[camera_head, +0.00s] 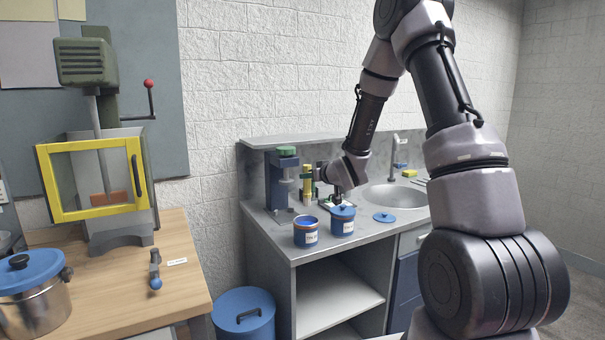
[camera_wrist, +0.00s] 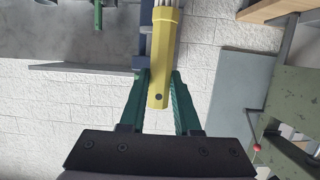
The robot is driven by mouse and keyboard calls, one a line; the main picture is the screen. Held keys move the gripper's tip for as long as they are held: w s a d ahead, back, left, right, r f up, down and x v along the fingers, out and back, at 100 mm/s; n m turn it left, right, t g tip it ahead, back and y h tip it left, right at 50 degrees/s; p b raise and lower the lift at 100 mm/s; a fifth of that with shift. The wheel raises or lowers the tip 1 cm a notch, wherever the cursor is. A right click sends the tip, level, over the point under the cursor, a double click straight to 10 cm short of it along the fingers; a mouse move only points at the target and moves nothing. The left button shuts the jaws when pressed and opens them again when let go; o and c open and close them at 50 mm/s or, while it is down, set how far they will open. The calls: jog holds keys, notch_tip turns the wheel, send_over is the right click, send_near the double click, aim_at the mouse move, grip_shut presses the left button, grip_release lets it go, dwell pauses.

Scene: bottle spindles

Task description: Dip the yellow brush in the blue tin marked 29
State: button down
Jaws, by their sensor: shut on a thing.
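My gripper (camera_wrist: 161,80) has green fingers shut on the yellow brush (camera_wrist: 163,50). In the wrist view the brush's pale bristles point to the top edge, away from my palm. In the head view the brush (camera_head: 307,182) is upright above the back of the grey counter, behind the tins. Two blue tins with white labels stand near the counter's front edge. The left tin (camera_head: 306,239) is open at the top. The right tin (camera_head: 343,227) has a blue knobbed lid on it. The label numbers are too small to tell apart.
A blue knobbed lid (camera_head: 383,217) lies on the counter right of the tins. A dark blue device with a green top (camera_head: 283,180) stands left of the brush. A sink (camera_head: 394,196) and tap are to the right. A wooden bench (camera_head: 180,250) stands at left.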

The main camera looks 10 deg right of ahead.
aim_at(309, 188)
jog(key=shift+w+a, duration=0.15)
jog(key=shift+f, duration=5.2)
jog(key=shift+r, duration=2.9)
jog(key=shift+r, duration=2.5)
